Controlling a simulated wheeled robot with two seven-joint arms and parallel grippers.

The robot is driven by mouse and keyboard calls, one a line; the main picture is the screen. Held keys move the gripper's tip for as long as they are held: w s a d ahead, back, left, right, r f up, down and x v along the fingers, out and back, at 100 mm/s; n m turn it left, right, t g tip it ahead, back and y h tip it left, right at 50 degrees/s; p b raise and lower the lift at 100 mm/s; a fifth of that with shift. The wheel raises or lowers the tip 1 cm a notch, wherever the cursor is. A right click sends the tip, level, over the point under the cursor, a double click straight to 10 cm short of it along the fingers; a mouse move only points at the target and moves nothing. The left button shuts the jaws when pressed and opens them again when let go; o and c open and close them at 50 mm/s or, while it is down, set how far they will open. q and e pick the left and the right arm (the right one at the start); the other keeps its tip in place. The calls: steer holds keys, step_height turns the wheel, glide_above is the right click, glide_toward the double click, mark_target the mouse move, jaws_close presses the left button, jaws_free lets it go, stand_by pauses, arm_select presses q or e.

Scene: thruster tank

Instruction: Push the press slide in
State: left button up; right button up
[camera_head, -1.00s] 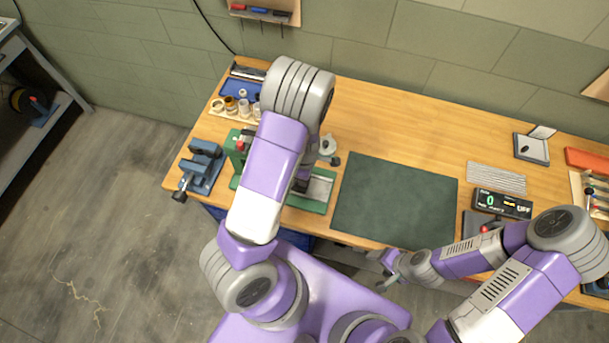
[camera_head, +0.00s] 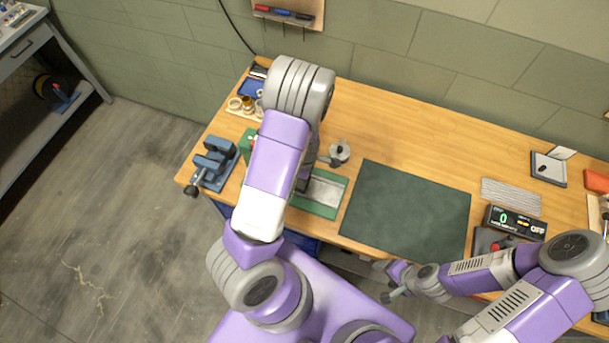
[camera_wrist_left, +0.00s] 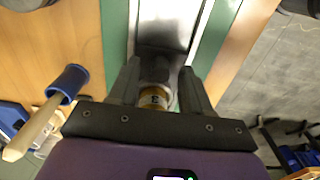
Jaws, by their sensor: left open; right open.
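The green press (camera_head: 318,207) is at the left part of the bench, with a silver track (camera_head: 324,191) on its base. My left arm covers much of it in the head view and hides the left gripper there. In the left wrist view, my left gripper (camera_wrist_left: 158,85) is open, pointing along the silver track between green sides (camera_wrist_left: 221,38). A round part with a gold band (camera_wrist_left: 154,98) shows between its fingers; I cannot tell whether they touch it. A dark block lies just beyond. My right gripper (camera_head: 386,282) is open and empty, in front of the bench edge.
A blue vise (camera_head: 213,163) is left of the press. A dark green mat (camera_head: 408,208) lies to its right, clear. A display box (camera_head: 515,222) stands further right. A wooden handle with a blue end (camera_wrist_left: 45,112) is near my left gripper.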

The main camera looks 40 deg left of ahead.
arm_select(q)
steer(key=shift+r, duration=0.1)
step_height(320, 180, up, 7)
steer(key=shift+r+p, duration=0.2)
steer(key=shift+p, duration=0.85)
